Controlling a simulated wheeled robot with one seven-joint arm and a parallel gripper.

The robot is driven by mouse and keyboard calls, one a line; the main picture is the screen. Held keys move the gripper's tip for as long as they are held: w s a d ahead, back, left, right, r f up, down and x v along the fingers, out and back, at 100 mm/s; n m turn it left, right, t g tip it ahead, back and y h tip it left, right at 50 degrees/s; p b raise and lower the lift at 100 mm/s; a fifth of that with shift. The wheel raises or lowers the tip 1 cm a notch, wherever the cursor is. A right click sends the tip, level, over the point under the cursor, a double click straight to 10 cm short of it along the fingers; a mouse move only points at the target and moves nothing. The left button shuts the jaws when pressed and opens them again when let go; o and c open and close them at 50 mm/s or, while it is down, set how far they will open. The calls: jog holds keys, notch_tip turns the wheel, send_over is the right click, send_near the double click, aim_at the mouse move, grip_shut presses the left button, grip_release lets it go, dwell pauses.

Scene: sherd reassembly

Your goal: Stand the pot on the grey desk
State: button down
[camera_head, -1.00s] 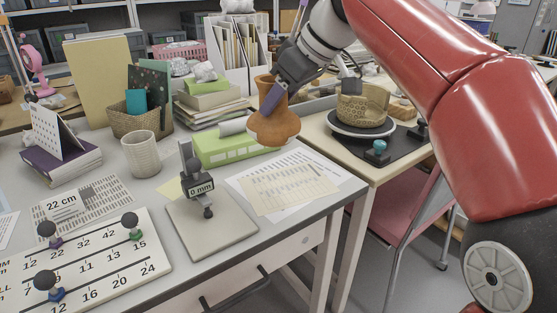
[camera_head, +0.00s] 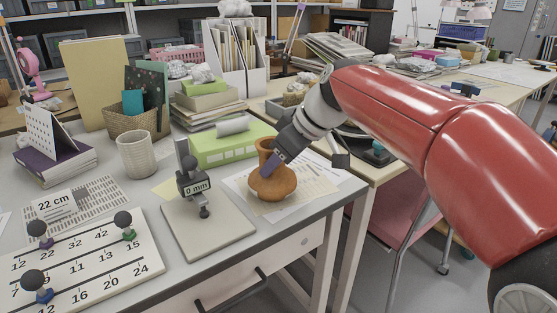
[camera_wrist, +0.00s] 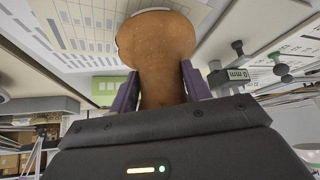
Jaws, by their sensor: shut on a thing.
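The orange-brown clay pot (camera_head: 271,184) has a round body and a narrow neck. In the head view it is upright over the papers near the right side of the grey desk (camera_head: 268,228). I cannot tell whether its base touches the papers. My gripper (camera_head: 280,150) comes in from the right and is shut on the pot's neck. In the wrist view the pot (camera_wrist: 157,50) fills the space between the two purple fingers of my gripper (camera_wrist: 158,88). My fingers hide part of the neck.
A gauge stand marked 0 mm (camera_head: 195,185) is left of the pot. A green box (camera_head: 228,146) is behind it. A white textured cup (camera_head: 136,155) and a numbered board (camera_head: 85,262) are farther left.

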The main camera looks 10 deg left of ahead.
jog(key=shift+f, duration=0.15)
jog(key=c, duration=0.7)
grip_release()
jog(key=shift+o, duration=0.2)
jog(key=shift+d+r, duration=0.2)
jog(key=shift+r, duration=0.3)
jog(key=v, duration=1.1)
jog(key=shift+d+p, duration=0.15)
jog(key=shift+p, duration=0.25)
jog(key=s+d+f+m+t+h, duration=0.3)
jog(key=s+d+f+m+h, duration=0.3)
jog(key=s+d+f+m, duration=0.8)
jog(key=s+d+f, duration=0.5)
jog(key=d+f, duration=0.2)
jog(key=d, duration=0.1)
jog(key=shift+d+f+m+t+h, duration=0.15)
jog(key=shift+f+m+t+h, duration=0.1)
jog(key=shift+m+t+h, duration=0.05)
